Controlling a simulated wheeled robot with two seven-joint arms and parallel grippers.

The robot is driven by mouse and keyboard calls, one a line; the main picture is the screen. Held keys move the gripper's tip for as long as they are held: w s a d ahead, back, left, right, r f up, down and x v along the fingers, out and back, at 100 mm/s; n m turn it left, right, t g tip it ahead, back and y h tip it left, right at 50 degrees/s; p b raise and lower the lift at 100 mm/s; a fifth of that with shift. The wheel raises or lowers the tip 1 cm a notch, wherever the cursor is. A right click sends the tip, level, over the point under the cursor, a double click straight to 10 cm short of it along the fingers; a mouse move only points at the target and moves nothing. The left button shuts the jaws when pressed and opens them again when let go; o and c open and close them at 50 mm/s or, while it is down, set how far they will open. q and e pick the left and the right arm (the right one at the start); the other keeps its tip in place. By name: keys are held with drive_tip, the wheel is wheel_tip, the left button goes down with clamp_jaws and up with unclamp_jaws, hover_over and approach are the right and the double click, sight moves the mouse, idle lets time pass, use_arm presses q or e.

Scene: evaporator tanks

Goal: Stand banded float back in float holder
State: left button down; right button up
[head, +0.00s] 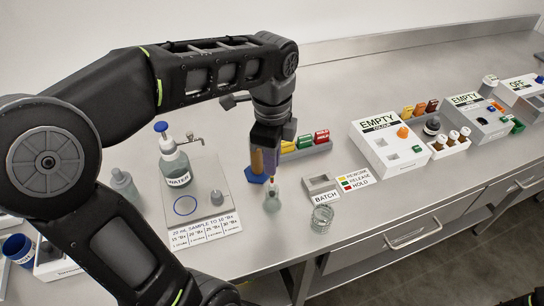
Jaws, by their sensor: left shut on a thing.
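My left gripper (270,147) points down over the middle of the bench and is shut on the banded float. The float (271,197) hangs roughly upright, with its pale grey-green bulb at the bottom and a small coloured band above it; the upper stem is hidden by the gripper. I cannot tell whether the bulb touches the bench. A round, wire-like open holder (322,219), which looks like the float holder, stands to the right of the float and nearer the front edge. It looks empty.
An amber cylinder with a blue hexagonal foot (256,179) stands close behind and left of the float. A water bottle (174,165) stands on a plate further left. A batch tray (320,183) and colour card (356,180) lie right. White boxes (390,150) stand further right.

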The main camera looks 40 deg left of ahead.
use_arm(q)
drive_tip(key=shift+f+b, duration=1.1)
drive_tip(key=shift+f, duration=0.7)
drive_tip(key=c, duration=1.4)
unclamp_jaws()
drive_tip(key=shift+r, duration=0.15)
drive_tip(key=shift+r, duration=0.25)
wheel_tip(320, 180, up, 4)
drive_tip(key=shift+f, duration=0.1)
wheel_tip(320, 180, up, 3)
drive_tip(key=shift+r+p, duration=0.2)
drive_tip(key=shift+p, duration=0.8)
